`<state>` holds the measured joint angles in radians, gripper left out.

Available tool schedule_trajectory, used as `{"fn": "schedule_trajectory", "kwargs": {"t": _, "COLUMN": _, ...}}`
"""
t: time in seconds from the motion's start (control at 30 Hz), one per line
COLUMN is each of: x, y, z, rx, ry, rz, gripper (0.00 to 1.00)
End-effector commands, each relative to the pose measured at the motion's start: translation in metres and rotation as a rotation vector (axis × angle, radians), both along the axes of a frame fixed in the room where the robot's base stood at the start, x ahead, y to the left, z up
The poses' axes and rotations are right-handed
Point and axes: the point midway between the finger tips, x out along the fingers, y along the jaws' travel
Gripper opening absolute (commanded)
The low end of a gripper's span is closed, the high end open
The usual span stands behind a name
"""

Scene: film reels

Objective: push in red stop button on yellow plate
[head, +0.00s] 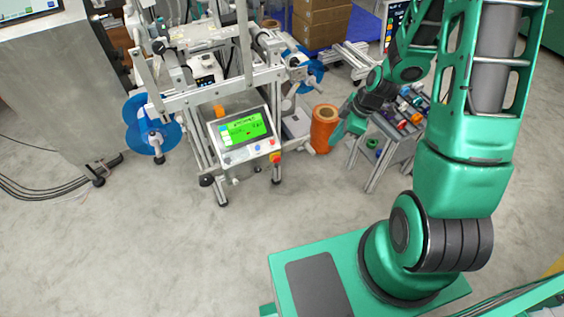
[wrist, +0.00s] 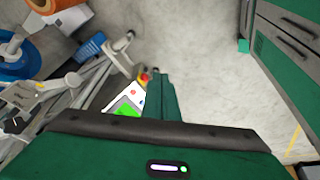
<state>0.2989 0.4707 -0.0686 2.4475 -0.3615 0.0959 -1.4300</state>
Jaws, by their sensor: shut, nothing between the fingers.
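The red stop button (head: 275,157) sits on a small yellow plate at the lower right corner of the control panel (head: 244,146) with a green screen. In the wrist view the red button (wrist: 145,76) appears small, just left of my fingertips, with yellow around it. The panel's green screen (wrist: 127,108) shows below it there. My gripper (head: 337,137) is shut and empty. In the head view it points down to the right of the button, beside an orange spool, clearly apart from the button. My shut fingers (wrist: 157,75) extend up the middle of the wrist view.
The orange spool (head: 324,129) stands between the panel machine and my gripper. A grey rack (head: 393,150) with colourful spools is under and right of my gripper. Blue reels (head: 151,128) hang at the machine's left. The floor in front of the machine is clear.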

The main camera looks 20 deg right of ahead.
Motion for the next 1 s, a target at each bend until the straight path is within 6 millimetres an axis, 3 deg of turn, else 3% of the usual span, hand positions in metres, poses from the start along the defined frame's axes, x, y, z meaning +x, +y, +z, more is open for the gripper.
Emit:
{"fn": "schedule_trajectory", "kwargs": {"t": 0.1, "x": 0.009, "y": 0.014, "z": -0.027, "rx": 0.024, "ry": -0.047, "rz": 0.093, "gripper": 0.0}}
{"fn": "schedule_trajectory", "kwargs": {"t": 0.6, "x": 0.034, "y": 0.072, "z": -0.121, "rx": 0.075, "ry": -0.304, "rz": 0.395, "gripper": 0.0}}
{"fn": "schedule_trajectory", "kwargs": {"t": 0.8, "x": 0.037, "y": 0.084, "z": -0.142, "rx": 0.07, "ry": -0.37, "rz": 0.444, "gripper": 0.0}}
{"fn": "schedule_trajectory", "kwargs": {"t": 1.0, "x": 0.038, "y": 0.088, "z": -0.148, "rx": 0.066, "ry": -0.395, "rz": 0.461, "gripper": 0.0}}
